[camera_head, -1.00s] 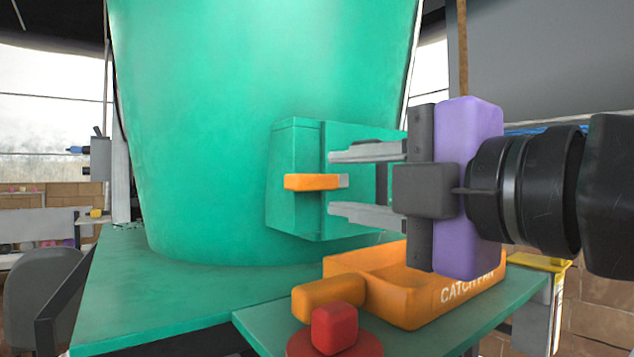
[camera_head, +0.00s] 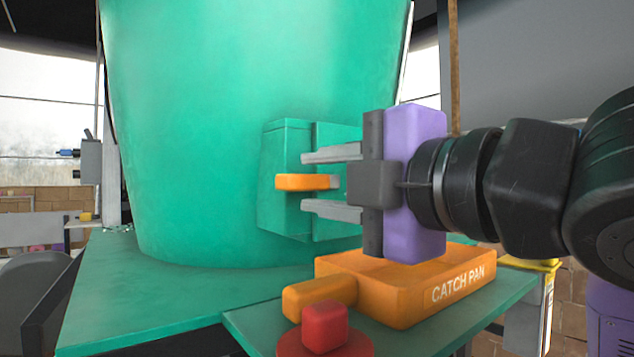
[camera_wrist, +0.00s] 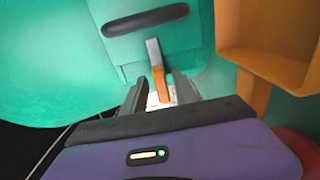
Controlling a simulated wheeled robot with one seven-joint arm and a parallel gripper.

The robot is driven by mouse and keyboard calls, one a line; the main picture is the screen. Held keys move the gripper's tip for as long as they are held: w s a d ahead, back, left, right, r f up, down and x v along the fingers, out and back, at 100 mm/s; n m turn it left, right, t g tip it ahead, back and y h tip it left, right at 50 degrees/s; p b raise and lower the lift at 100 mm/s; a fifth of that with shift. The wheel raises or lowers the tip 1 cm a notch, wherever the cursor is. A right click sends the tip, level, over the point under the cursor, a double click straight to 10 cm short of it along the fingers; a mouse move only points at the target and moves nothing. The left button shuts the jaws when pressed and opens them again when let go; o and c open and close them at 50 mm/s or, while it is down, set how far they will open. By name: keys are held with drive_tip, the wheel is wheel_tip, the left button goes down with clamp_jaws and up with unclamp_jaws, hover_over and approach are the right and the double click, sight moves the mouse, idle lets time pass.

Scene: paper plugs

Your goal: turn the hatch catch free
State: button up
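The hatch catch (camera_head: 304,182) is a small orange bar with a grey end. It lies level on the green hatch housing (camera_head: 283,215) on the big green tank. In the wrist view the catch (camera_wrist: 158,80) shows between my fingers. My gripper (camera_head: 304,182) is open, with one grey finger above the catch and one below. A gap shows between the catch and each finger in the head view. The catch's grey end reaches toward my palm.
An orange catch pan (camera_head: 400,310) stands on the green shelf below my gripper. A red knob (camera_head: 325,327) sits in front of the pan's handle.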

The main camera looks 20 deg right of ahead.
clamp_jaws()
